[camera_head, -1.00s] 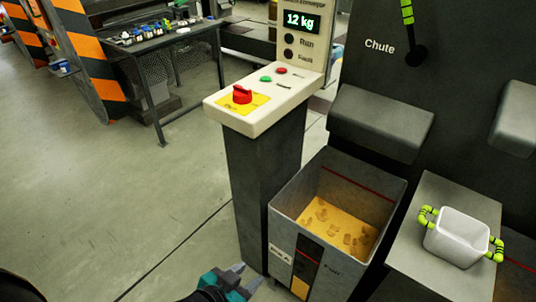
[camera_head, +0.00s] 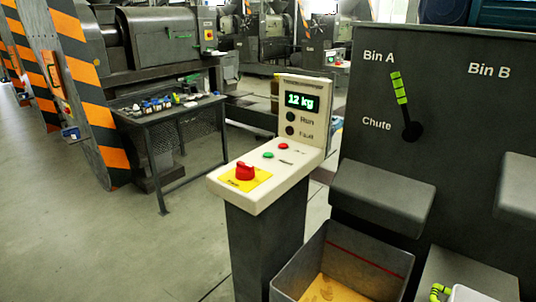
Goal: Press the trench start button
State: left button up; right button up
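A cream control panel (camera_head: 258,192) stands on a dark pedestal in the middle of the head view. On its flat top is a green button (camera_head: 268,155), with a smaller red button (camera_head: 283,146) beside it. A large red stop knob on a yellow plate (camera_head: 245,171) sits nearer the front. The upright part has a display (camera_head: 301,102) reading 12 kg, with dark Run and Fault lamps below it. The small lettering beside the buttons is too small to read. Neither of my grippers shows in the view now.
To the right is a dark cabinet (camera_head: 460,120) marked Bin A, Bin B and Chute, with a green-banded lever (camera_head: 399,88). An open bin (camera_head: 385,265) stands below it, right of the pedestal. A tool table (camera_head: 170,122) is at the left; the floor left of the pedestal is clear.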

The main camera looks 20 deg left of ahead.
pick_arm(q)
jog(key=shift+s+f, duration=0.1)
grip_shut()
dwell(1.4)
